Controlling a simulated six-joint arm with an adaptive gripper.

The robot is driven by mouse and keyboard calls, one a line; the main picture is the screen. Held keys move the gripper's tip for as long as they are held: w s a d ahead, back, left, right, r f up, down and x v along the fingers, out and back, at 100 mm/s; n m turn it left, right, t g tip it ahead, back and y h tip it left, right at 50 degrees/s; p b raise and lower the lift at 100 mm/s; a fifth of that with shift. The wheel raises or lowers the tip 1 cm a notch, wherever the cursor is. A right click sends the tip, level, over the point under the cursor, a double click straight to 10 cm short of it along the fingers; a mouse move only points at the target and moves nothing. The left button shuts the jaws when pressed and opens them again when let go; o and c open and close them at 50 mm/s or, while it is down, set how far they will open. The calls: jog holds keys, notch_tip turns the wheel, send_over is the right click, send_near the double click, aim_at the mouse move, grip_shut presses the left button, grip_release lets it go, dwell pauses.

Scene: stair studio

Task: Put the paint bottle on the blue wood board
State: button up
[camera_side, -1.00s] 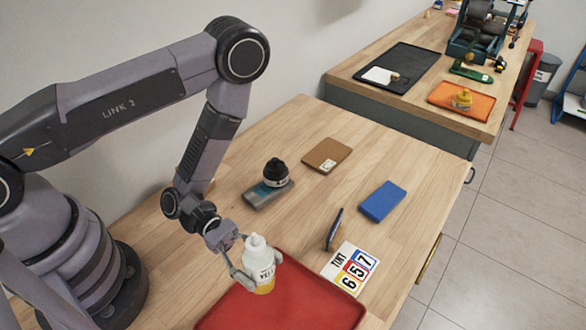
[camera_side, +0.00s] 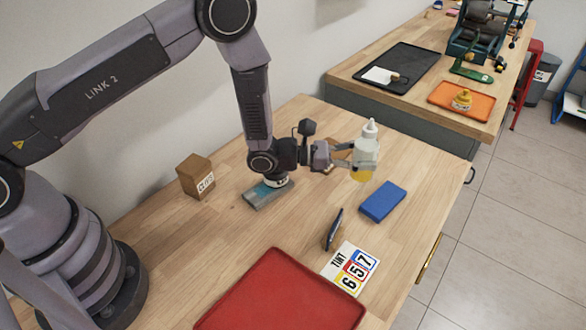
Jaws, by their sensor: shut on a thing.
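The paint bottle (camera_side: 367,147) is white with a nozzle top and yellow at its base. My gripper (camera_side: 352,155) is shut on it and holds it upright in the air. The blue wood board (camera_side: 382,202) lies flat on the table, its top bare. In the picture the bottle is just above and left of the board, with a visible gap; its exact height is hard to tell.
A red tray (camera_side: 283,295) is at the front, empty. A brown box (camera_side: 196,177) stands left.

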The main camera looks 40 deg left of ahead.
jog(key=w+d+f, duration=0.1)
jog(key=w+f, duration=0.1)
jog(key=w+d+f, duration=0.1)
jog(key=w+f, duration=0.1)
jog(key=w+d+f, duration=0.2)
jog(key=f, duration=0.1)
jog(key=shift+w, duration=0.4)
jog(key=shift+w+d+f, duration=0.1)
jog(key=shift+w+f, duration=0.05)
jog(key=shift+f, duration=1.6)
jog(key=shift+f, duration=0.1)
jog(key=o, duration=1.2)
jog(key=shift+o, duration=0.2)
